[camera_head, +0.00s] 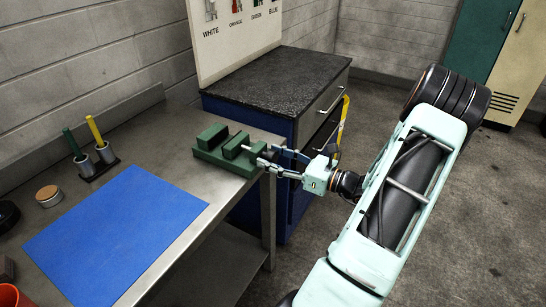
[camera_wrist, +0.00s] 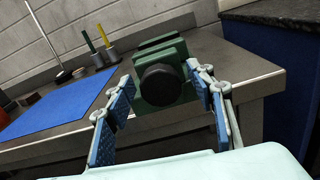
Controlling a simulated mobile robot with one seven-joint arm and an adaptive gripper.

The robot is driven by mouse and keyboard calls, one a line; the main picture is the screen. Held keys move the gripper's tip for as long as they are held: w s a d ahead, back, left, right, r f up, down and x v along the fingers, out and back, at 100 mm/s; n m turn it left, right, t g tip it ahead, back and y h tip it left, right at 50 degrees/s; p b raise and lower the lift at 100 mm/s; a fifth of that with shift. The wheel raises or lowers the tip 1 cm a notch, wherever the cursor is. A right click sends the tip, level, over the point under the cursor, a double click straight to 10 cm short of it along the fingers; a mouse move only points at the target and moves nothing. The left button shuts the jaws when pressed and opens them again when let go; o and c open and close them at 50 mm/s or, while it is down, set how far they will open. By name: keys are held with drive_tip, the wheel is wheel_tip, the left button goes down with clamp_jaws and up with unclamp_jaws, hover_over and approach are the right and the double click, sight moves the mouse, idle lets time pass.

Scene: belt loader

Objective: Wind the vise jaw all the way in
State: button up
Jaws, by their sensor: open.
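The green vise (camera_head: 211,155) sits at the right end of the steel bench. Its two upright jaw blocks show a gap between them in the head view; the jaw nearer me (camera_head: 237,146) is on the side toward my gripper. In the wrist view the vise (camera_wrist: 171,50) is seen end-on, with a round black knob (camera_wrist: 160,86) facing me. My gripper (camera_head: 272,160) is open at the bench edge, in front of the knob end. In the wrist view its blue-padded fingers stand left and right of the knob, with space showing on both sides. I cannot tell how deep the fingertips reach.
A blue mat (camera_head: 115,232) covers the bench middle. A blue cabinet with a dark top (camera_head: 280,80) stands just beyond the vise. Open floor lies to the right.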

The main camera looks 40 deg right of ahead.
drive_tip(key=c, duration=1.2)
drive_tip(key=shift+r+m+p, duration=0.1)
drive_tip(key=shift+m+p, duration=0.2)
drive_tip(key=shift+p, duration=0.15)
drive_tip(key=shift+w+r+m+p, duration=0.1)
drive_tip(key=shift+m+p, duration=0.9)
drive_tip(key=m+p, duration=0.3)
drive_tip(key=shift+m, duration=0.3)
drive_tip(key=m+p, duration=0.2)
drive_tip(key=m, duration=0.1)
drive_tip(key=shift+d, duration=0.1)
drive_tip(key=m, duration=0.1)
drive_tip(key=m+p, duration=0.1)
drive_tip(key=m, duration=0.2)
drive_tip(key=shift+f+m+p, duration=0.3)
drive_tip(key=shift+p, duration=0.05)
